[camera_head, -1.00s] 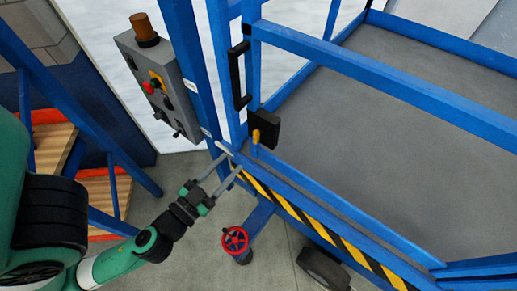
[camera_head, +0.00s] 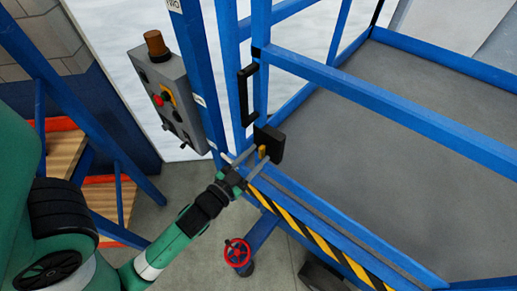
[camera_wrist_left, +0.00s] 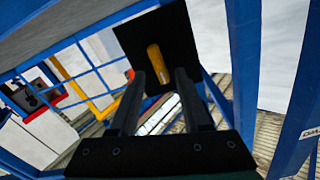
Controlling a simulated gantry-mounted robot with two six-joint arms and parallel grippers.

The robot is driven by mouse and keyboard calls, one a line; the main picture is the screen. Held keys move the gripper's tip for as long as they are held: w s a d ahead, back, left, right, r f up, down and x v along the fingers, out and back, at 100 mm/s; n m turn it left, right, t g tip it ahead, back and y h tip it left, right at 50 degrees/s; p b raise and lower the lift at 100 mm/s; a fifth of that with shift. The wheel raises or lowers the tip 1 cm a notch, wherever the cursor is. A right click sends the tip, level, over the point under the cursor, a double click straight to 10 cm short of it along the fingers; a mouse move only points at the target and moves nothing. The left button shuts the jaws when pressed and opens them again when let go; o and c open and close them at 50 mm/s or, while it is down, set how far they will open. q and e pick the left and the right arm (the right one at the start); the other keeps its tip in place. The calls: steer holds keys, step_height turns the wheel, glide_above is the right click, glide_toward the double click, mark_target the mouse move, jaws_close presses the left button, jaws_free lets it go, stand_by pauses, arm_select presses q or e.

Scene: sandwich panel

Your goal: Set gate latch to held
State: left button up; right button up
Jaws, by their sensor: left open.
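The gate latch is a black box (camera_head: 270,142) on the blue gate frame, with a small yellow lever (camera_head: 262,153) on its front. My left gripper (camera_head: 254,157) is at the latch, its two fingers apart on either side of the lever as seen from the head. In the left wrist view the black latch plate (camera_wrist_left: 180,36) and yellow lever (camera_wrist_left: 158,62) lie just beyond the fingertips (camera_wrist_left: 162,80). The lever shows in the gap between the fingers. I cannot tell whether a finger touches it. My right gripper is not in view.
A grey control box (camera_head: 167,100) with an orange beacon stands left of the gate. A black handle (camera_head: 248,95) is above the latch. A blue rail and striped edge (camera_head: 310,236) run below. A red handwheel (camera_head: 237,252) is under the platform.

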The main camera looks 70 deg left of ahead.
arm_select(q)
steer(key=shift+w+a, duration=0.35)
steer(key=shift+w, duration=0.25)
jaws_close()
steer(key=shift+s+f+n+b, duration=0.15)
steer(key=shift+n+b, duration=0.35)
steer(key=shift+n, duration=0.5)
steer(key=shift+a+n, duration=0.15)
steer(key=shift+n, duration=0.55)
jaws_free()
